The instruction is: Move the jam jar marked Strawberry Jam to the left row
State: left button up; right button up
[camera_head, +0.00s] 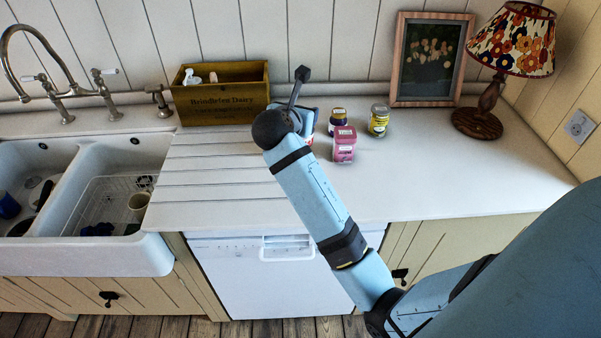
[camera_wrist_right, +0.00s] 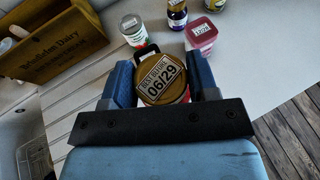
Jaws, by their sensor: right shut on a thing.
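My right gripper (camera_wrist_right: 163,82) is shut on a jar with a gold-brown lid (camera_wrist_right: 160,84), labelled "BEST BEFORE 06/29". A sliver of red shows at its side; its front label is hidden. In the head view my right arm hides most of that gripper and jar. A pink jar (camera_head: 343,147) stands on the counter, with a dark purple jar (camera_head: 337,121) behind it and a yellow-green jar (camera_head: 379,121) to the right. In the wrist view a white-labelled jar (camera_wrist_right: 132,29) stands left of the purple one. I cannot read which is Strawberry Jam. My left gripper is out of view.
A wooden crate (camera_head: 221,112) stands left of the jars against the wall. A lamp (camera_head: 478,123) and a picture frame (camera_head: 396,65) stand at the right. The double sink (camera_head: 100,220) lies left. The counter (camera_head: 430,180) is clear in front and to the right.

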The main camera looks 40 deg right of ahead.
jog(key=shift+f, duration=8.25)
jog(key=o, duration=1.2)
jog(key=shift+f, duration=0.1)
